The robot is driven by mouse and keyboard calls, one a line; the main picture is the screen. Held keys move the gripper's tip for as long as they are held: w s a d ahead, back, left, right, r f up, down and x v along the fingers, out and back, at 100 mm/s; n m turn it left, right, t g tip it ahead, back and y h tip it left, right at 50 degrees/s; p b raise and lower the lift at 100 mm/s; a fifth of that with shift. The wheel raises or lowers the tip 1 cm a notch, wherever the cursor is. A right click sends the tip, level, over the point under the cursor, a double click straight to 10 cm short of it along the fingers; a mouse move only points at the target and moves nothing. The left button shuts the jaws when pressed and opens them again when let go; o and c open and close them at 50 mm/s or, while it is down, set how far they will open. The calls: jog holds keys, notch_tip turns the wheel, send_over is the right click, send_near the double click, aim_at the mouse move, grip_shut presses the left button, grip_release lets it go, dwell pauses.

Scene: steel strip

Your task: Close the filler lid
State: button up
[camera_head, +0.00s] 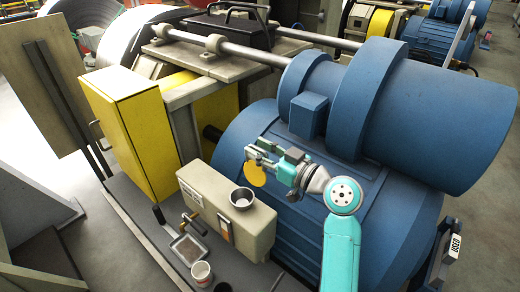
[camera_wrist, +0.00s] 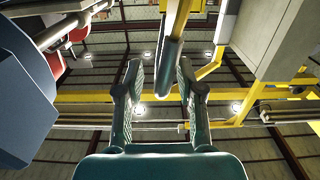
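A round yellow lid (camera_head: 256,174) stands raised on edge behind an open metal filler cup (camera_head: 242,199) on top of a beige box (camera_head: 215,196). My gripper (camera_head: 252,153) is just above the lid, at its upper edge; I cannot tell whether they touch. In the wrist view my gripper (camera_wrist: 160,80) has its two fingers apart with nothing clearly held between them. The lid is not recognisable in the wrist view.
A large blue motor (camera_head: 430,110) fills the space behind and right of my arm. A yellow cabinet (camera_head: 130,130) stands left of the box. A tray (camera_head: 188,248) and a white cup (camera_head: 202,272) are in front. The wrist view shows yellow beams (camera_wrist: 85,98) overhead.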

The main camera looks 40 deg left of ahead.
grip_shut()
jog(key=shift+s, duration=0.2)
jog(key=s+f+n, duration=0.3)
jog(key=s+n, duration=0.7)
jog(key=s+a+f+n, duration=0.1)
jog(key=s+f+n, duration=0.3)
jog(key=f, duration=0.4)
jog(key=shift+f+n, duration=0.35)
jog(key=shift+n, duration=0.35)
grip_release()
